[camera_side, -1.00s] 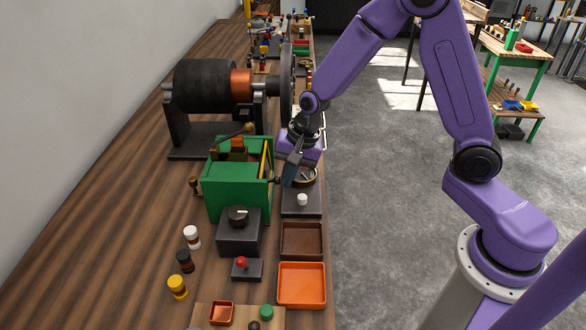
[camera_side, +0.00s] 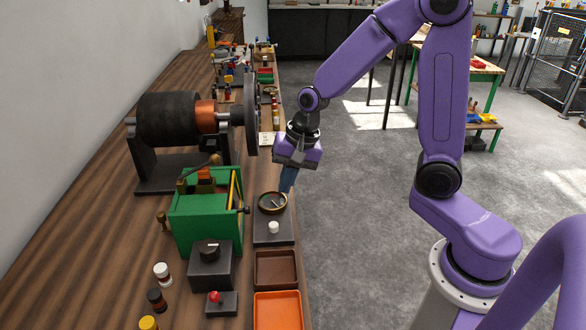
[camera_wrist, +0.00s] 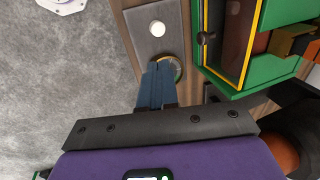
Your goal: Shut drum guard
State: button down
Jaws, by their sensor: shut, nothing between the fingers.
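A green box (camera_side: 200,222) stands on the bench. A dark panel with a yellow frame (camera_wrist: 231,35), which looks like the drum guard, is on its side facing my gripper. In the side view its yellow edge (camera_side: 233,190) shows as a thin slanted strip at the top right of the box. A dark knob (camera_wrist: 206,38) sticks out from the panel side. I cannot tell how far the panel stands open. My gripper (camera_side: 287,184) is shut and empty, right of the box and apart from it. Its blue fingers (camera_wrist: 156,87) are beside the round dial.
The dial (camera_side: 272,202) and a white knob (camera_side: 273,227) sit on a grey plate right of the box. A dark drum (camera_side: 169,118) with a wheel (camera_side: 251,112) stands behind. Brown (camera_side: 276,268) and orange (camera_side: 278,310) trays lie in front. Right of the bench is open floor.

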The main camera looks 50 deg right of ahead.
aim_at(241, 203)
notch_tip(241, 203, up, 4)
jog(key=shift+t+y, duration=0.3)
jog(key=x, duration=0.9)
jog(key=shift+s+d+f, duration=0.2)
jog(key=shift+d, duration=0.15)
jog(key=shift+w+a+f, duration=0.3)
jog(key=shift+w+a, duration=1.15)
jog(key=shift+w, duration=0.05)
jog(key=shift+w+a+f, duration=0.25)
jog(key=shift+w+a, duration=0.2)
jog(key=shift+a, duration=0.05)
